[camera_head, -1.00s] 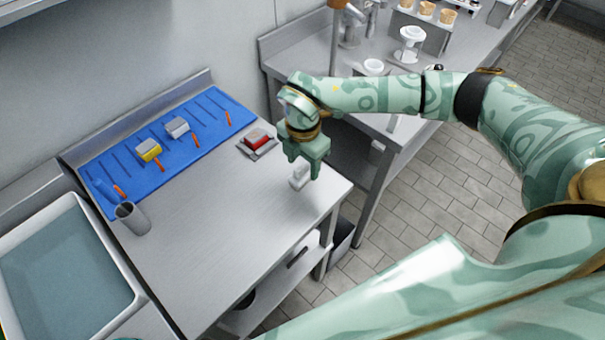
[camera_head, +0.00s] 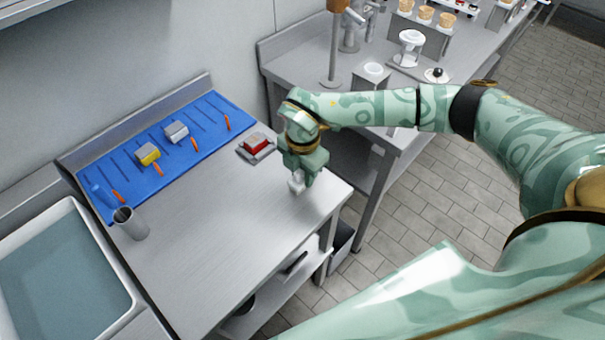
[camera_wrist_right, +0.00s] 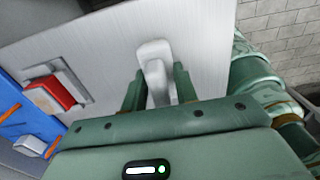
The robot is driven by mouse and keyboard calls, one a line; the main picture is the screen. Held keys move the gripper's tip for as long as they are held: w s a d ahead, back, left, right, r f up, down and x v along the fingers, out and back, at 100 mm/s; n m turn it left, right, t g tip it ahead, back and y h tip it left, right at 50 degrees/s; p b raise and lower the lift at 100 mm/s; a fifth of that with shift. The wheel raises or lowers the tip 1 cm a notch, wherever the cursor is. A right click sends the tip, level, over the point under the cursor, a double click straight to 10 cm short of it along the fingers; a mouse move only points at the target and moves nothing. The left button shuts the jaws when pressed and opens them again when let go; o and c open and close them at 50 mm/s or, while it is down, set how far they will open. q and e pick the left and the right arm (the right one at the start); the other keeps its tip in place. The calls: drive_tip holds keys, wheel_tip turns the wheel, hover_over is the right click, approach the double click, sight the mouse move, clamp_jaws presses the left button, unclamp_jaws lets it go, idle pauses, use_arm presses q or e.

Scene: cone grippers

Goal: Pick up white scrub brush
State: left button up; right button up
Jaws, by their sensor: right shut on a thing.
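The white scrub brush (camera_head: 297,183) is at the right end of the steel table, below my right gripper (camera_head: 299,176). In the right wrist view the brush (camera_wrist_right: 154,58) shows as a pale block with a narrower part running back between the two green fingers of the gripper (camera_wrist_right: 158,90). The right gripper is shut on the brush. Whether the brush touches the table top is hard to tell. My left gripper is not in view.
A red block on a grey tray (camera_head: 268,154) sits just left of the gripper. A blue mat (camera_head: 128,178) with orange-handled tools lies along the back. A metal cup (camera_head: 137,230) and a water-filled basin (camera_head: 128,275) are at left. The table's middle (camera_head: 220,210) is clear.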

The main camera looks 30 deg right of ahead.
drive_tip(key=r, duration=0.2)
drive_tip(key=r+p, duration=0.1)
drive_tip(key=r, duration=0.1)
drive_tip(key=shift+s+r, duration=0.1)
drive_tip(key=shift+s, duration=0.25)
drive_tip(key=s+r+p, duration=0.1)
drive_tip(key=s+r, duration=0.7)
drive_tip(key=s, duration=0.5)
drive_tip(key=shift+s+d+r, duration=0.15)
drive_tip(key=shift+r, duration=0.15)
